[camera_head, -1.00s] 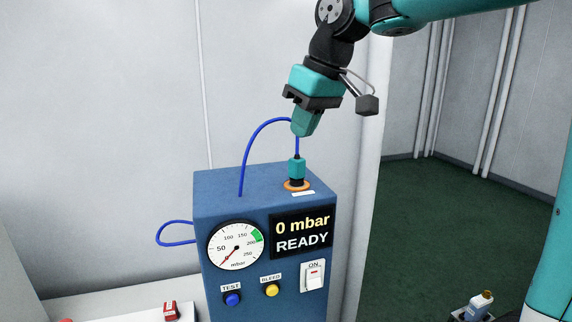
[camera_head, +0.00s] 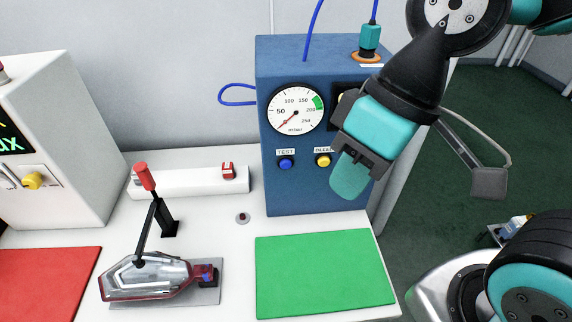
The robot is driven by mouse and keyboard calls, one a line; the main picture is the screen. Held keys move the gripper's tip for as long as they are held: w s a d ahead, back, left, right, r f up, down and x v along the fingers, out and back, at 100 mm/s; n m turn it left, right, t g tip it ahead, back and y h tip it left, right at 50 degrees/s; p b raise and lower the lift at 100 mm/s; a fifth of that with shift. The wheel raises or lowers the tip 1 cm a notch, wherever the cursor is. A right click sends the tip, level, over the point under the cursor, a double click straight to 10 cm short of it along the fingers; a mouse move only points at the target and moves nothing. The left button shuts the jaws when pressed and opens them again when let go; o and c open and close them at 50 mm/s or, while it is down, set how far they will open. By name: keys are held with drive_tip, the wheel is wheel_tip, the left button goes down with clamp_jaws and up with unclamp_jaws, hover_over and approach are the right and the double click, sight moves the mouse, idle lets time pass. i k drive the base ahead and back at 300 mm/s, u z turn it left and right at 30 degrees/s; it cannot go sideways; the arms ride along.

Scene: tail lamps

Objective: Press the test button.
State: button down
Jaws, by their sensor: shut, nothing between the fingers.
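The blue test button (camera_head: 286,163) sits under the TEST label on the front of the blue tester box (camera_head: 290,199), below the gauge (camera_head: 296,110). A yellow button (camera_head: 322,160) sits to its right under the BLEED label. My gripper (camera_head: 350,176) is shut and empty, pointing down in front of the box's right part, to the right of both buttons and apart from the test button. It hides most of the display and the switch.
A green mat (camera_head: 322,272) lies before the box. A lamp (camera_head: 150,278) sits in a fixture with a red-handled clamp (camera_head: 145,177) at left. A white strip (camera_head: 195,181) holds a red part (camera_head: 228,170). A white unit (camera_head: 60,135) stands at far left.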

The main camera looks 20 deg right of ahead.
sight(285, 163)
drive_tip(key=z, duration=1)
drive_tip(key=k, duration=1.35)
drive_tip(key=u, duration=1.2)
drive_tip(key=i, duration=0.5)
drive_tip(key=z, duration=0.05)
